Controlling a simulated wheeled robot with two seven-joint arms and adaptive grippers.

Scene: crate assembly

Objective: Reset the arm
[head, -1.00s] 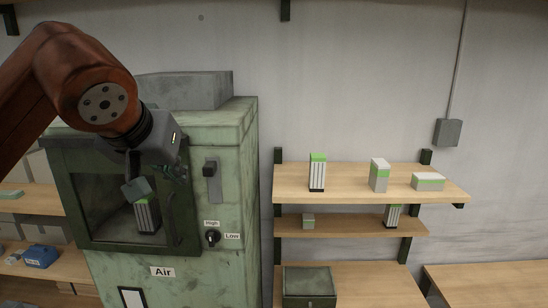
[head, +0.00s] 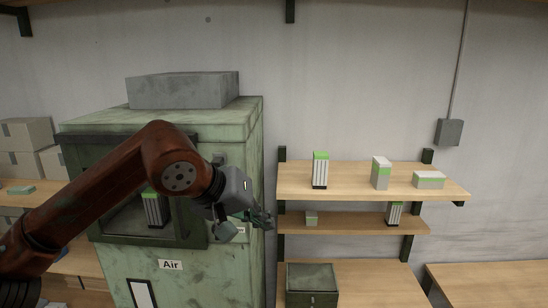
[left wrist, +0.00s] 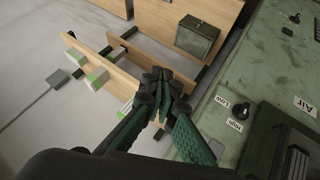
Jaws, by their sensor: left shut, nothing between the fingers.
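My left gripper (head: 262,218) is shut and empty. In the head view it is in front of the green machine's right side, left of the wooden shelves. In the left wrist view the gripper (left wrist: 162,84) shows its green fingers together, with the shelves beyond. My left arm comes in from the left and covers part of the machine's window. The right gripper is in neither view.
The green Air machine (head: 240,130) has a dark-framed window with a striped box (head: 155,208) behind it. Wooden shelves (head: 345,178) at the right hold several green-and-white boxes. A dark green crate (head: 312,283) sits on the lower shelf.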

